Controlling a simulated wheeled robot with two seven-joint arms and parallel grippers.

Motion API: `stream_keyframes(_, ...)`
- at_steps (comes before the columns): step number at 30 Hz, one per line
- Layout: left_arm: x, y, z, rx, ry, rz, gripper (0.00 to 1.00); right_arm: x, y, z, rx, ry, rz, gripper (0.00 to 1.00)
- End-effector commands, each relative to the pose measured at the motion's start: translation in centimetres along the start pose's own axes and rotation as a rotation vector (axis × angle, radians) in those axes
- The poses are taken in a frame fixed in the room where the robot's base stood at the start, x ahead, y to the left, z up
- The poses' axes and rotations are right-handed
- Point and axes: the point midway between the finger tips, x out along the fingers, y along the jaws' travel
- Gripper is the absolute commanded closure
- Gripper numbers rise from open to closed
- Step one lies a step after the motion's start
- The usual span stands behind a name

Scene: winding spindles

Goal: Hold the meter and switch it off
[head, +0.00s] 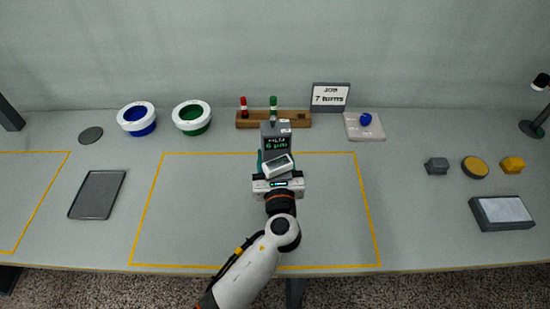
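A grey upright box with a dark screen and green text, seemingly the meter (275,139), stands near the back middle of the table. The text is too small to read surely. A small white tilted piece with a dark panel (277,166) shows just in front of it; I cannot tell what it belongs to. My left gripper (277,173) reaches up from the bottom to this spot, its white body in front of the box. Its fingers are mostly hidden, with a teal edge at the left, so its grip cannot be told. My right gripper is not in view.
A wooden rack (292,120) with a red and a green spindle stands behind, beside a sign (330,96) about 7 turns.

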Motion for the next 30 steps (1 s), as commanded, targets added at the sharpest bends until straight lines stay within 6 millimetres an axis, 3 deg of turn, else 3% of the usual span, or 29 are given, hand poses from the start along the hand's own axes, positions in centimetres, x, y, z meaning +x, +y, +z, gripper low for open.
stream_keyframes(30,0.0,0.0,8.3,0.001,0.002,0.000,0.74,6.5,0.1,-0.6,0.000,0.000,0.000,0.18)
